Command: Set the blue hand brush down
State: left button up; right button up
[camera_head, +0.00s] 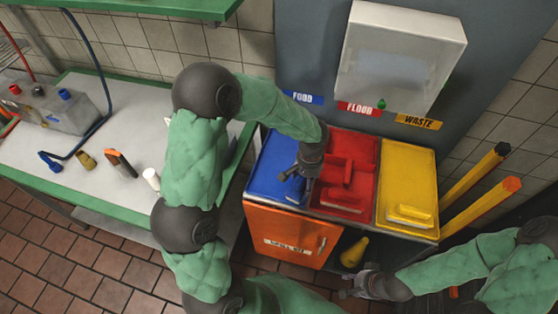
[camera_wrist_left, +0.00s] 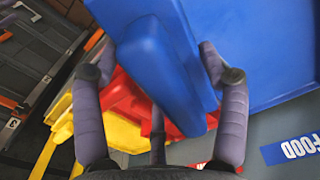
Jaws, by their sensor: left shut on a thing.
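My left gripper (camera_head: 300,184) is over the right part of the blue FOOD section (camera_head: 268,172) of the bin top. It is shut on the blue hand brush (camera_wrist_left: 160,72). In the left wrist view, the brush lies between the fingers (camera_wrist_left: 160,85), long and tilted, close beside the flat blue surface (camera_wrist_left: 268,45). In the head view, only a little of the brush (camera_head: 295,190) shows below the gripper; whether it touches the surface is unclear. My right gripper (camera_head: 352,287) is low in front of the cabinet; its fingers are too small and dark to read.
Red (camera_head: 360,147) and yellow (camera_head: 408,165) sections lie to the right, with a red brush (camera_head: 343,198) and a yellow brush (camera_head: 410,215) on them. A white dispenser (camera_head: 400,55) hangs behind. A yellow bottle (camera_head: 354,252) stands below. A worktable (camera_head: 110,150) is at left.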

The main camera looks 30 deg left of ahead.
aim_at(299, 189)
pick_arm(q)
jog(key=shift+s+a+f+b, duration=0.1)
jog(key=shift+f+b, duration=0.2)
jog(key=shift+f, duration=0.2)
jog(key=shift+s+a+f+m, duration=0.1)
jog(key=shift+s+f+m, duration=0.05)
jog(key=shift+s+m, duration=0.15)
jog(key=s+m, duration=0.1)
jog(key=m, duration=0.1)
jog(key=s+r+m, duration=0.1)
jog(key=s+m, duration=0.1)
jog(key=shift+s+r+m, duration=0.2)
jog(key=shift+s+m, duration=0.05)
jog(key=shift+m, duration=0.05)
jog(key=s+r+m+p, duration=0.45)
jog(key=s+m, duration=0.25)
jog(key=m, duration=0.3)
jog(key=w+a+f+b, duration=0.2)
jog(key=w+a+f, duration=0.6)
jog(key=a+f, duration=0.1)
jog(key=shift+w+a, duration=0.1)
jog(key=shift+w, duration=0.3)
jog(key=shift+w+a+f, duration=0.15)
jog(key=shift+a+f, duration=0.05)
jog(key=shift+f, duration=0.2)
jog(key=shift+w+a+f+b, duration=0.15)
jog(key=shift+f+b, duration=0.4)
jog(key=shift+f, duration=1.05)
